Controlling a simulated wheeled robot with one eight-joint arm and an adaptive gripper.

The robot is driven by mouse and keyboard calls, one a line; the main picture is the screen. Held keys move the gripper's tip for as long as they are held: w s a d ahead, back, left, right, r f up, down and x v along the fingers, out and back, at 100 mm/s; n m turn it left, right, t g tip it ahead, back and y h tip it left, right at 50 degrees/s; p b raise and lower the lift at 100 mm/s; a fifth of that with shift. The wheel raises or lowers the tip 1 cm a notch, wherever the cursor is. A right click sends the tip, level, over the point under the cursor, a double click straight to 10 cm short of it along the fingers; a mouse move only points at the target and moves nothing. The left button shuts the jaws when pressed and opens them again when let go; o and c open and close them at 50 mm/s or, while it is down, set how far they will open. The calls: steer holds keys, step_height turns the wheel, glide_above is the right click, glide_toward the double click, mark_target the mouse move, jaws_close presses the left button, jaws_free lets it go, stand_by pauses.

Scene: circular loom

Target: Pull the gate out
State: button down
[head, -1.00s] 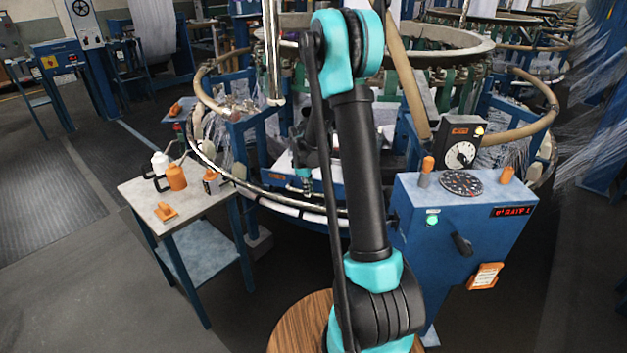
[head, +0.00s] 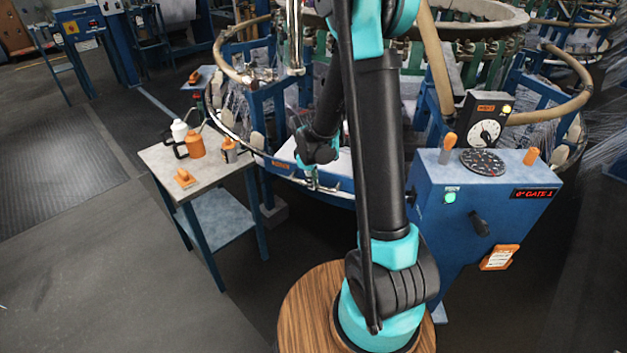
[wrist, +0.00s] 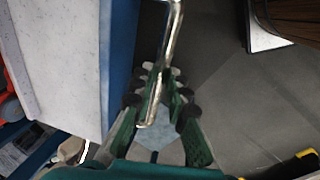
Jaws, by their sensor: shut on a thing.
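The gate appears to be the pale-topped, blue-fronted panel (head: 345,187) low at the front of the loom, with a small orange label near its left end. My gripper (head: 320,186) is at its front edge, partly small and dark in the head view. In the wrist view my gripper (wrist: 158,100) has its green fingers closed around a bright metal bar (wrist: 172,40), likely the gate's handle. A pale surface with a blue side (wrist: 120,70) lies left of the fingers. My arm hides the panel's right part in the head view.
A small table (head: 163,158) with orange and white containers stands left of the gate. A blue control console (head: 480,210) with dials and a red display stands at right. Bare dark floor (head: 120,280) lies at the front left.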

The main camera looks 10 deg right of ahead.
steer(key=shift+s+a, duration=0.15)
steer(key=shift+s, duration=0.1)
steer(key=c, duration=1.5)
jaws_free()
steer(key=v, duration=1.2)
steer(key=s+d+f+m, duration=0.1)
steer(key=s+d+m, duration=0.1)
steer(key=s+m, duration=0.2)
steer(key=s+d+f+m+t, duration=0.1)
steer(key=s+d+m, duration=0.2)
steer(key=s, duration=0.5)
steer(key=s+d+f+m+t+y, duration=0.1)
steer(key=s+d+f+m, duration=0.1)
steer(key=s, duration=0.4)
steer(key=shift+s+d+f+m, duration=0.1)
steer(key=shift+d+m, duration=0.15)
steer(key=shift+m, duration=0.4)
steer(key=shift+s+d+f+m, duration=0.1)
steer(key=shift+d+m, duration=0.15)
steer(key=shift+m, duration=0.4)
